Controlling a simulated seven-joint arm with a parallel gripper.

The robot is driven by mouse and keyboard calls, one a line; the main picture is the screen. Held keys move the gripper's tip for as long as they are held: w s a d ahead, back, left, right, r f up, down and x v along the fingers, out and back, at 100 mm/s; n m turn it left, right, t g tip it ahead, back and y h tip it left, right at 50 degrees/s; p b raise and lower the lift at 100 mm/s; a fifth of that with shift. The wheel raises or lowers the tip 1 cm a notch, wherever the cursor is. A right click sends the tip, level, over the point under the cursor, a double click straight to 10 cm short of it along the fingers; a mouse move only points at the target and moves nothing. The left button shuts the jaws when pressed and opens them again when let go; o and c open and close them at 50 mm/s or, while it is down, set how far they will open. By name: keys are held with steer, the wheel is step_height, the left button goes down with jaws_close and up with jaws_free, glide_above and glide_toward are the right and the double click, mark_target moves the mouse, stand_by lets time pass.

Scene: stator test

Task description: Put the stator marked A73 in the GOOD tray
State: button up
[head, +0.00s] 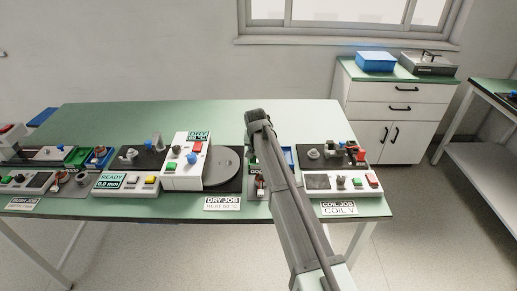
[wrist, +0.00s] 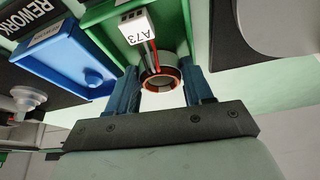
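In the wrist view the stator marked A73 shows as a dark ring with copper-coloured windings (wrist: 160,82). Coloured leads run from it to a white tag (wrist: 138,30) reading A73. The blue fingers of my gripper (wrist: 162,88) stand on either side of the ring, close against it, and appear shut on it. A green tray (wrist: 113,45) lies just beyond the stator and behind its tag; I cannot tell whether the ring touches it. In the head view my arm hides the gripper, and a partly covered GOOD sign (head: 259,168) shows beside the arm.
A blue tray (wrist: 58,60) with a REWORK sign (wrist: 22,14) is beside the green one. The coil station (head: 345,182) stands right of my arm, the drying unit with its round plate (head: 222,166) left. The back of the table (head: 180,115) is clear.

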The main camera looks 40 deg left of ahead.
steer(key=o, duration=0.4)
steer(key=shift+o, duration=0.5)
steer(key=v, duration=1.3)
steer(key=shift+s+r, duration=0.15)
steer(key=shift+r, duration=0.2)
steer(key=shift+d, duration=0.1)
